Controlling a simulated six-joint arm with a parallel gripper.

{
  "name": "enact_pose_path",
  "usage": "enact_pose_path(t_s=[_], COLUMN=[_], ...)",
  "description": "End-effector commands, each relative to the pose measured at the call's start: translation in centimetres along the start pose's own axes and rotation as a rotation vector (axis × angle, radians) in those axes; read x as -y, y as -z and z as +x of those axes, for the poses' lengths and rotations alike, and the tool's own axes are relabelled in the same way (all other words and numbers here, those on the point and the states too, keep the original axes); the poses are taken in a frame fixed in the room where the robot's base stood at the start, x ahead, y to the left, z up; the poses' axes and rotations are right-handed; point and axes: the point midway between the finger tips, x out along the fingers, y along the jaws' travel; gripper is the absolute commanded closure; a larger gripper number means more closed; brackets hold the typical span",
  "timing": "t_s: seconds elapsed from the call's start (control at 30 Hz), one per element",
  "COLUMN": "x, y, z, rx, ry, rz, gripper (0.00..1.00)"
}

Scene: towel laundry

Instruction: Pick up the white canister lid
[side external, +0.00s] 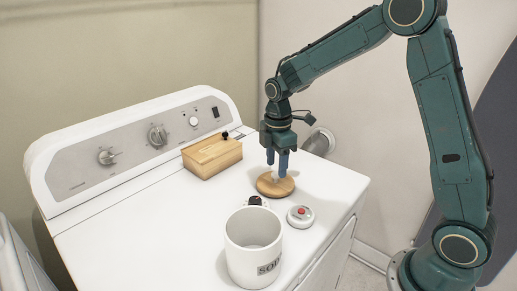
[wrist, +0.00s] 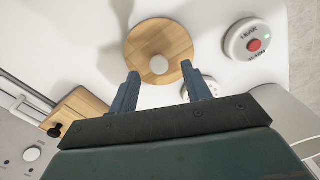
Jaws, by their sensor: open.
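The lid (side external: 276,187) is a round wooden disc lying flat on the white machine top. The wrist view shows the lid (wrist: 170,35) with a pale round knob (wrist: 158,64) near its middle. The white canister (side external: 252,262), marked with letters starting "SOD", stands open-topped in front of the lid, apart from it. My gripper (side external: 276,169) is over the lid, pointing down, with its fingers apart. In the wrist view my gripper (wrist: 160,70) has a fingertip on either side of the knob. Whether the fingers touch the lid cannot be told.
A white leak alarm (side external: 301,216) with a red button lies right of the canister. A small dark-topped item (side external: 257,201) sits behind the canister, partly hidden. A wooden box (side external: 212,158) stands by the control panel (side external: 135,140). The machine top (side external: 150,235) is clear at left.

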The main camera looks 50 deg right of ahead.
Motion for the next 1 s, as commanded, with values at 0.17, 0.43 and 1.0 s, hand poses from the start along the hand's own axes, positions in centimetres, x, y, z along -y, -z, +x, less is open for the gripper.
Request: enact_pose_path(t_s=[0.17,0.43,1.0], x=[-0.1,-0.1,-0.1], y=[0.0,0.0,0.0], z=[2.1,2.9,2.8], rx=[0.0,0.0,0.0], ry=[0.001,-0.001,-0.001], rz=[0.0,0.0,0.0], gripper=[0.52,0.52,0.89])
